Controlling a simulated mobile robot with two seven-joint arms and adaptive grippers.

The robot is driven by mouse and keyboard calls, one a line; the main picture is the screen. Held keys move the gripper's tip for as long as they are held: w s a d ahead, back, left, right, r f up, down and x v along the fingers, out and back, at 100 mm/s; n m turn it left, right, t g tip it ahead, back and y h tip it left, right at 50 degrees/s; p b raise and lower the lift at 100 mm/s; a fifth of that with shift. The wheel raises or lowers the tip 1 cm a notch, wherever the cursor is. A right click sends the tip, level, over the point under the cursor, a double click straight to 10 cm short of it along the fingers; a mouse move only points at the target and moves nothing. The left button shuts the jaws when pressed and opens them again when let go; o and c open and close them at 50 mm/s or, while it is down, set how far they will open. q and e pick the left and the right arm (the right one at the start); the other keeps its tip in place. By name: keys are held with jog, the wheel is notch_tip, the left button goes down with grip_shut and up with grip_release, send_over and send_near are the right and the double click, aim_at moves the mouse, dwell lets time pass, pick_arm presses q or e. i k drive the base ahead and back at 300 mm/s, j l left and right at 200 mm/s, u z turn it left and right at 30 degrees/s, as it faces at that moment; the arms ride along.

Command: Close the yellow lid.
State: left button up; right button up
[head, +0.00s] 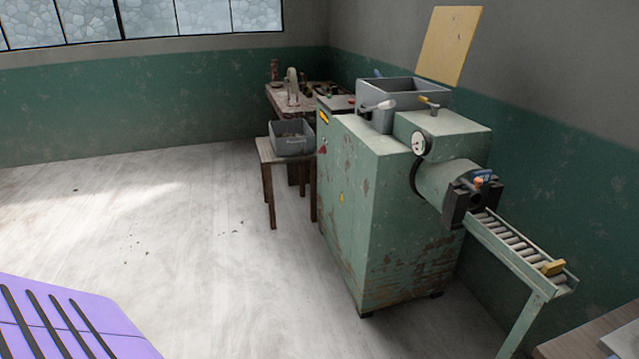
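The yellow lid (450,45) is a flat, pale yellow panel. It stands raised and slightly tilted at the back right of the grey hopper (415,97), against the wall side. The hopper is an open-topped box on top of the green machine (391,165), and its mouth is uncovered. The lid's lower edge is close to the hopper's rear rim; the hinge is too small to make out. Neither of my grippers shows in the head view.
A roller conveyor (507,241) slopes down right from the machine, with a yellow block (553,267) at its end. A grey bin (291,139) sits on a small wooden stand left of the machine. A cluttered table (276,97) stands behind. The floor (200,215) at left is open.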

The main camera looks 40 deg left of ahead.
aim_at(450, 34)
jog(key=i+u, duration=0.45)
jog(key=i+l+u, duration=0.1)
jog(key=i+u, duration=0.2)
jog(key=u, duration=0.15)
